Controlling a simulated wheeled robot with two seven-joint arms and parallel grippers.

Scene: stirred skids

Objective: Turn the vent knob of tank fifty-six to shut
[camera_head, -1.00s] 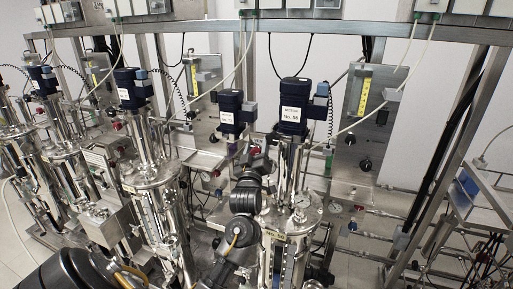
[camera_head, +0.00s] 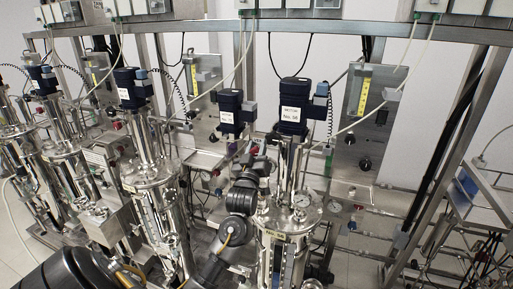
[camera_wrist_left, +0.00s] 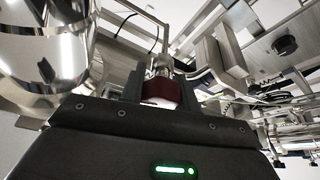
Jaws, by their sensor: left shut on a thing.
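The tank labelled No. 56 is the steel vessel (camera_head: 285,218) right of the middle in the head view, with a dark blue motor (camera_head: 294,92) above it. My left gripper (camera_head: 262,163) reaches up beside the left of its motor column. In the left wrist view, a dark red knob (camera_wrist_left: 163,92) sits between the black fingers of my left gripper (camera_wrist_left: 160,86), which is shut on it. A steel fitting (camera_wrist_left: 160,62) shows beyond the knob. The knob is largely hidden in the head view, and I cannot read its turn. My right gripper is not in view.
Another steel tank (camera_head: 152,175) with its motor (camera_head: 132,88) stands to the left. A round gauge (camera_head: 302,201) sits on the lid of tank fifty-six. Steel frame posts, hoses and a panel with a yellow scale (camera_head: 364,95) stand behind. Pipes run at the right.

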